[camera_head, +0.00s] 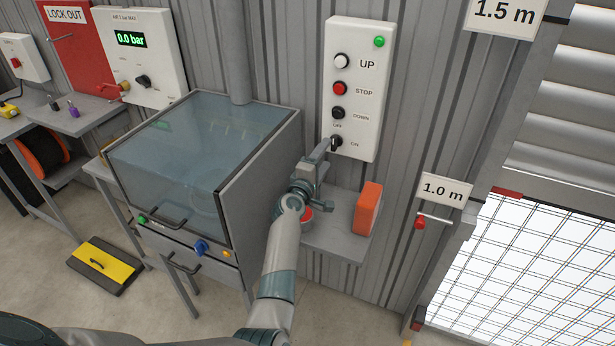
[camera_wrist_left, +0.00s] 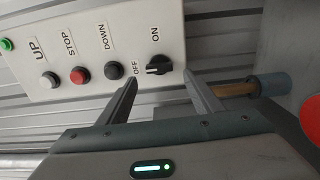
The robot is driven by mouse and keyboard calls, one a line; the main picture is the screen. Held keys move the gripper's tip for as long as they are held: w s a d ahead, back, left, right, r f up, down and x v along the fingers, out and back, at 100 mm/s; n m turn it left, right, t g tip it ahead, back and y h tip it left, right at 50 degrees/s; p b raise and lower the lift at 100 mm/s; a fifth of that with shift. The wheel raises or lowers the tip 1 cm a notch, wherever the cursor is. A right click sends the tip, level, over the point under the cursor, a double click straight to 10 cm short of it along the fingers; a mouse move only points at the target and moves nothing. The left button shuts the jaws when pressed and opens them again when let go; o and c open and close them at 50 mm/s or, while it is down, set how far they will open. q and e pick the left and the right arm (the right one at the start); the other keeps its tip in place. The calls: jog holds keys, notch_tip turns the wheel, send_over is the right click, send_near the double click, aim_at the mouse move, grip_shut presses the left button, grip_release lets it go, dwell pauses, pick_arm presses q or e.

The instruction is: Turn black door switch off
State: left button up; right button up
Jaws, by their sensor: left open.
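The black door switch (camera_head: 336,142) is a rotary knob at the bottom of the white control panel (camera_head: 362,75), under the UP, STOP and DOWN buttons. It also shows in the left wrist view (camera_wrist_left: 158,66), beside the OFF and ON labels. Its pointer direction is hard to tell. My left gripper (camera_head: 325,150) is at the panel's lower edge, close to the switch in the head view. In the left wrist view its open fingers (camera_wrist_left: 162,90) stand to either side of the knob, with nothing between them. Whether they touch the knob cannot be told. My right gripper is not in view.
A small shelf (camera_head: 335,240) below the panel holds an orange block (camera_head: 367,208) and a red item (camera_head: 305,215) partly behind my arm. A clear-lidded cabinet (camera_head: 200,150) stands to the left. A mesh door opening (camera_head: 530,270) is at the right.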

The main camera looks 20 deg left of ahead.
pick_arm(q)
jog(key=s+p, duration=0.3)
jog(key=s, duration=0.9)
jog(key=shift+s+a+p, duration=0.2)
jog(key=shift+s+p, duration=0.05)
jog(key=shift+p, duration=0.15)
